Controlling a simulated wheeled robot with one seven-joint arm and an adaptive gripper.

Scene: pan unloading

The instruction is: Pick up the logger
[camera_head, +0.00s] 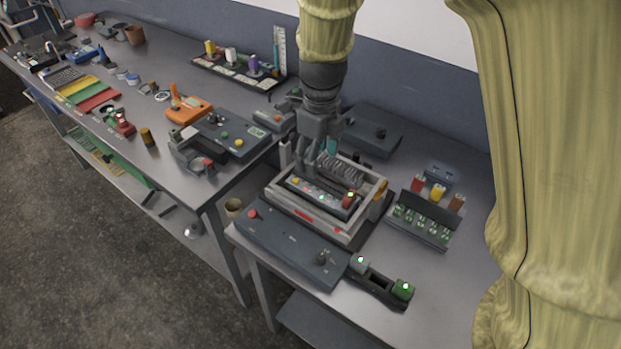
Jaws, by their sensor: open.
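A light grey pan (345,236) stands on the near right table, below my gripper. In it lies a dark, long device (315,196) with a yellow button, small lights and a red end piece; it appears to be the logger, though no label is readable. Grey ribbed pieces lie behind it in the pan. My gripper (313,172) points down over the pan, close to the device's back side. It is open. Whether the fingers touch the device cannot be told, and the arm hides part of the pan's back.
A dark panel (290,243) and a unit with two green-lit ends (380,283) lie in front of the pan. A rack with coloured plugs (427,215) stands to the right, a dark box (372,132) behind. The left table is crowded.

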